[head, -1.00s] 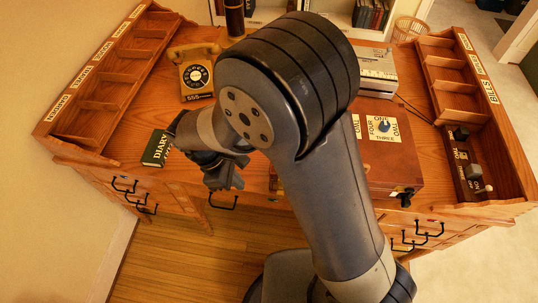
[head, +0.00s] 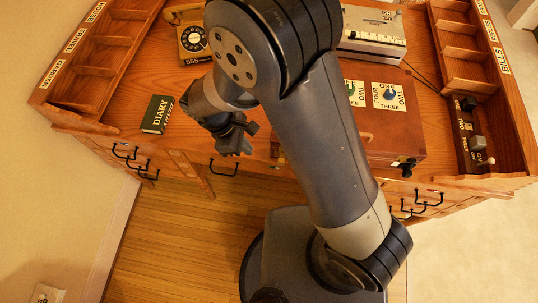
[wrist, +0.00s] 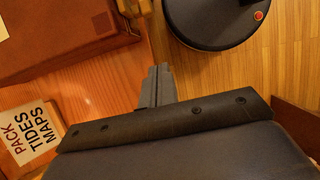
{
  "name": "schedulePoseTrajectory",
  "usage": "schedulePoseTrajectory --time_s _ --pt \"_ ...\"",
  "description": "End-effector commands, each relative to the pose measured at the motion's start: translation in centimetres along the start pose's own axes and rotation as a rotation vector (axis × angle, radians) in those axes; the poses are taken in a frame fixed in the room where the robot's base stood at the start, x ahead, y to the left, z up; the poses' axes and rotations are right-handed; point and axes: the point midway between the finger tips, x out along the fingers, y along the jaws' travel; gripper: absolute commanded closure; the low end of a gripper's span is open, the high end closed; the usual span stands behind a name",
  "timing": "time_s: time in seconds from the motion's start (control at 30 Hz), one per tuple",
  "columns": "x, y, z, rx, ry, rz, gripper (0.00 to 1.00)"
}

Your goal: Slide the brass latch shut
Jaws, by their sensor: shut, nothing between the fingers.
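I cannot clearly make out the brass latch in either view. A reddish-brown wooden box (head: 392,145) with dials on top stands on the right part of the desk, partly behind my arm. A dark knob (head: 406,167) is on its front. My gripper (head: 236,147) is near the desk's front edge, left of the box. In the wrist view its fingers (wrist: 157,72) are shut and empty, apart from the box.
A label reading PACK, TIDES, MAPS (wrist: 32,136) is at lower left in the wrist view. A green diary (head: 157,114) and a telephone (head: 194,40) are on the desk's left. Labelled racks line both sides. Drawer handles (head: 223,168) project at the front.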

Motion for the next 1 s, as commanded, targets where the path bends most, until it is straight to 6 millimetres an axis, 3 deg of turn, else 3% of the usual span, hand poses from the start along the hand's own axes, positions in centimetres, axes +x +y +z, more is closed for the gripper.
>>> schedulePoseTrajectory --time_s 0.3,0.4,0.6,1.0 --pt "6.3 -0.1 0.1 -0.002 -0.004 -0.004 1.00" --pt "6.5 -0.1 2.0 0.001 -0.002 -0.003 1.00" --pt "7.3 0.0 3.5 0.000 0.000 -0.001 1.00" --pt "7.5 0.0 3.8 -0.001 0.000 0.000 1.00"
